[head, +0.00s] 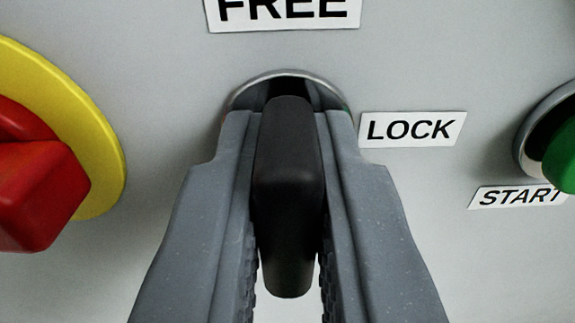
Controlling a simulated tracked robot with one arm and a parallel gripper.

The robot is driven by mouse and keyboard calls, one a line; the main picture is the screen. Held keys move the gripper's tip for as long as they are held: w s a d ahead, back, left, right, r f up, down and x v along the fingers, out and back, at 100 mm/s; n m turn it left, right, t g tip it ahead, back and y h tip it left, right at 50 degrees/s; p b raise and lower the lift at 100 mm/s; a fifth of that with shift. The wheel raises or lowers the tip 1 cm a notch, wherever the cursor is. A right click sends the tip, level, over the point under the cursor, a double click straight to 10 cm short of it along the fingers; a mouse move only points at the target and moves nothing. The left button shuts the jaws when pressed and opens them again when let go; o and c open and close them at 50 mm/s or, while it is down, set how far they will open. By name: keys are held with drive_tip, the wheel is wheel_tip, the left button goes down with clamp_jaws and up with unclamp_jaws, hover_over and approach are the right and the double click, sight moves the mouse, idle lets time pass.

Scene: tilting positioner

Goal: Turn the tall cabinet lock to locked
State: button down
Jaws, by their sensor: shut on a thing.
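The lock knob (287,180) is a black lever handle on a round metal-rimmed base on a light grey panel. Its bar stands up and down in the picture, in line with the FREE label (285,12) above it. The LOCK label (412,129) is to the right of the base. My gripper (287,150) is shut on the knob, with one grey finger against each side. The fingers hide the left and right sides of the base.
A red rotary handle (45,190) on a yellow round plate (105,165) juts out at the left. A green button (562,160) with a START label (518,196) is at the right edge. The bare panel lies between them.

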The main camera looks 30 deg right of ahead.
drive_tip(key=shift+a, duration=0.1)
drive_tip(key=m+b, duration=0.3)
drive_tip(key=m, duration=0.1)
drive_tip(key=m+b, duration=0.3)
drive_tip(key=m, duration=0.1)
drive_tip(key=shift+m, duration=0.3)
drive_tip(key=m+b, duration=0.2)
drive_tip(key=m, duration=0.1)
drive_tip(key=m+b, duration=0.1)
drive_tip(key=shift+d+f+m, duration=0.1)
drive_tip(key=shift+d+m, duration=0.15)
drive_tip(key=shift+m, duration=0.05)
drive_tip(key=m+b, duration=0.2)
drive_tip(key=m, duration=0.2)
drive_tip(key=shift+s+f, duration=0.1)
drive_tip(key=shift+f, duration=0.05)
drive_tip(key=shift+m, duration=0.3)
drive_tip(key=c, duration=1.5)
unclamp_jaws()
drive_tip(key=shift+d, duration=0.1)
drive_tip(key=shift+o, duration=0.2)
